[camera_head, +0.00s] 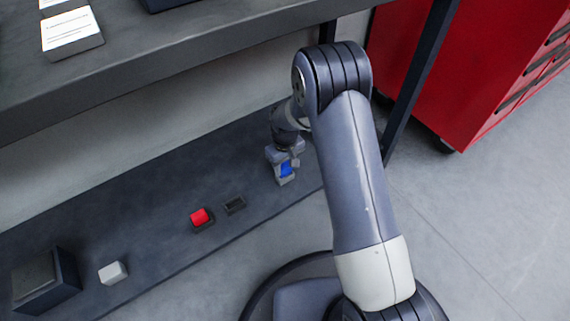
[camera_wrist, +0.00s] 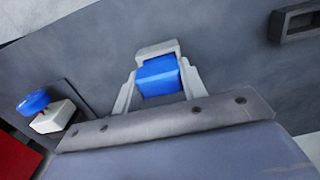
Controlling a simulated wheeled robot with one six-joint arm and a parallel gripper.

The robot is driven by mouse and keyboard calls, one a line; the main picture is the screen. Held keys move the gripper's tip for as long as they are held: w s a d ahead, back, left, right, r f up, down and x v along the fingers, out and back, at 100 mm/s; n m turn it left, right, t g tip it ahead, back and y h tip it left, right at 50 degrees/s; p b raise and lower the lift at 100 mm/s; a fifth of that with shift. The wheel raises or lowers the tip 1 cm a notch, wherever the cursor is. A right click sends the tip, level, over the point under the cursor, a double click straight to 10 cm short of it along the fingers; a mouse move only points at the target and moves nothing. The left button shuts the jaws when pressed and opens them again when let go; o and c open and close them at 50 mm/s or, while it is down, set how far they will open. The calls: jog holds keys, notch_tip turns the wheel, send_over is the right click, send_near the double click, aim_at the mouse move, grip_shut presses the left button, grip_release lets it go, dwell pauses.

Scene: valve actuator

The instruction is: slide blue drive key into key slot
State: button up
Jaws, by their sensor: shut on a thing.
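The blue drive key (camera_wrist: 158,75) is a small blue block between the two pale fingers of my gripper (camera_wrist: 157,88) in the wrist view. My gripper is shut on it. In the head view the blue key (camera_head: 287,170) shows at the end of my gripper (camera_head: 284,177), above the right part of the lower dark shelf. A small dark socket with a recess, likely the key slot (camera_head: 235,205), lies left of and nearer than my gripper. It looks empty, and a similar dark socket shows at the top right of the wrist view (camera_wrist: 296,22), apart from the key.
A red block (camera_head: 201,217) sits in a dark holder left of the socket. A white block (camera_head: 113,272) and a dark box (camera_head: 45,281) stand farther left. A blue-topped white piece (camera_wrist: 42,110) is at the wrist view's left. A red cabinet (camera_head: 470,70) stands right.

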aim_at(285, 164)
jog(key=shift+f+b, duration=0.45)
jog(key=shift+f, duration=0.35)
jog(key=o, duration=1.2)
notch_tip(285, 164, up, 11)
jog(key=p, duration=0.5)
jog(key=shift+f, duration=0.1)
notch_tip(285, 164, down, 11)
jog(key=b, duration=0.5)
jog(key=shift+f, duration=0.15)
jog(key=shift+r+p, duration=0.35)
jog(key=shift+r, duration=0.45)
